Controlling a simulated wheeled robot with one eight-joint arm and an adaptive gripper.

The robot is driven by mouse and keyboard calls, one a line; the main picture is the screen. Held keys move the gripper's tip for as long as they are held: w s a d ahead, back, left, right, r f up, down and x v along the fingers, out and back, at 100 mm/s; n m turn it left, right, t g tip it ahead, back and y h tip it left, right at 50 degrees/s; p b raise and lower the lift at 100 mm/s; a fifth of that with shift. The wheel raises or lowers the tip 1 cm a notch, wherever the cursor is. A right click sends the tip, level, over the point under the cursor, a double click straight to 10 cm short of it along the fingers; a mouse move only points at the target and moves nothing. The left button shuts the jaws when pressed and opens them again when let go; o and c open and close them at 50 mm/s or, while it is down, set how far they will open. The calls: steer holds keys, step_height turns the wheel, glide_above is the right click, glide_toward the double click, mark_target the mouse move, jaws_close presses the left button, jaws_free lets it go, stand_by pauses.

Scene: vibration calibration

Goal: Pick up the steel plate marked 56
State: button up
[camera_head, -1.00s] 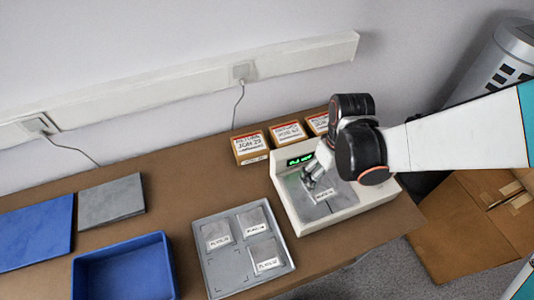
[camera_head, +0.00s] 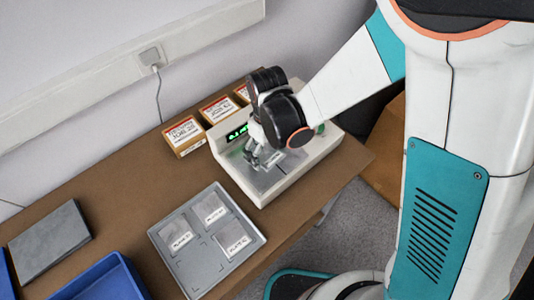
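A steel plate (camera_head: 266,181) with a white label lies on the top of a white device (camera_head: 305,167) with a lit green display. My gripper (camera_head: 262,163) is pointed down at this plate, over its far part. Its fingers are small and partly hidden by my wrist, so I cannot tell whether they grip it. Three more labelled steel plates lie in the grey tray (camera_head: 197,276): one at left (camera_head: 175,234), one at the back (camera_head: 209,208) and one at right (camera_head: 233,239). I cannot read the number 56 on any label.
Several small labelled boxes (camera_head: 185,136) stand behind the device along the wall. A blue bin (camera_head: 108,278) and a flat grey slab (camera_head: 50,240) are at left. The tray's near-left place is empty. Brown table is bare between slab and tray.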

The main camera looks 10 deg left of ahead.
steer(key=c, duration=1.1)
steer(key=shift+r, duration=0.1)
